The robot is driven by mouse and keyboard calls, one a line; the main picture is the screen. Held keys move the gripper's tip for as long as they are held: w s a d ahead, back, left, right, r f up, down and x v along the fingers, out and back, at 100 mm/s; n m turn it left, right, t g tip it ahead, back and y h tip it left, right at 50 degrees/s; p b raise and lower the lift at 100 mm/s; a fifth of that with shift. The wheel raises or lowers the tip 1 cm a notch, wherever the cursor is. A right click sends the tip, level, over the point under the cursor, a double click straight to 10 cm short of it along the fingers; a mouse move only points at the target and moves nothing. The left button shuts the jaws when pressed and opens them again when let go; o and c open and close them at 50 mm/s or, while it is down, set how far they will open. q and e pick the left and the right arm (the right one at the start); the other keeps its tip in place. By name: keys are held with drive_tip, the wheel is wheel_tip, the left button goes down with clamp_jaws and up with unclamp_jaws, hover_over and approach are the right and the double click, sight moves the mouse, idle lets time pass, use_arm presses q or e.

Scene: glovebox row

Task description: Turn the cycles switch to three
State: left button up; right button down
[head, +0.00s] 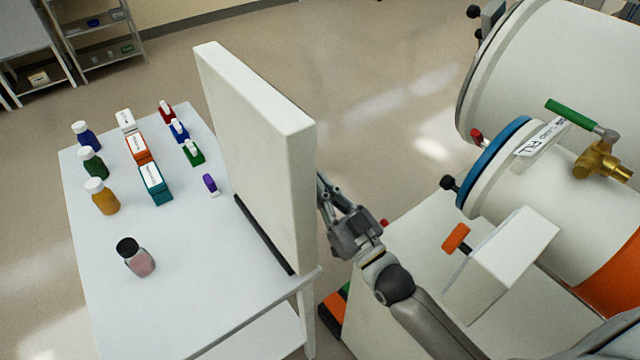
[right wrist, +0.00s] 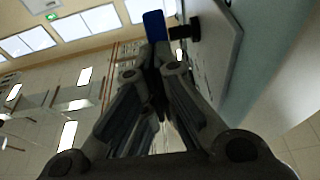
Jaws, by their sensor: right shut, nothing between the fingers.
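My right gripper (head: 326,190) is beside the right-hand face of a tall white panel (head: 252,150) in the head view. That face is turned away from the head camera, so any switches and labels on it are hidden. In the right wrist view my right gripper (right wrist: 156,72) is shut and empty. A blue knob (right wrist: 155,25) on a dark shaft sticks out from the panel (right wrist: 214,45) just beyond the fingertips. I cannot tell whether they touch it, and I can read no label marking it as the cycles switch. My left gripper is not in view.
A white table (head: 190,305) left of the panel holds several bottles and small boxes. At right stand a large white chamber (head: 560,70), a brass valve with a green handle (head: 585,130) and a white box (head: 505,260) with an orange knob (head: 456,238).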

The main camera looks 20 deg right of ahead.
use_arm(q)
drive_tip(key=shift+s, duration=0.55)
use_arm(e)
drive_tip(key=shift+s+r, duration=0.1)
drive_tip(key=shift+s, duration=0.1)
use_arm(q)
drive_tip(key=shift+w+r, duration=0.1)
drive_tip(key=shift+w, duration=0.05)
use_arm(e)
drive_tip(key=shift+w, duration=0.2)
use_arm(q)
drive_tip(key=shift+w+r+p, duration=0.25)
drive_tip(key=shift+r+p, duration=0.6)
drive_tip(key=shift+p, duration=0.1)
use_arm(e)
drive_tip(key=shift+w+a+r, duration=0.3)
drive_tip(key=shift+w+r, duration=0.55)
drive_tip(key=shift+w, duration=0.05)
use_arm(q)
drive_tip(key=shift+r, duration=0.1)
use_arm(e)
drive_tip(key=shift+w+a, duration=0.1)
drive_tip(key=shift+w, duration=0.15)
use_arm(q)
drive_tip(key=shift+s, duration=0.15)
use_arm(e)
drive_tip(key=shift+s, duration=0.1)
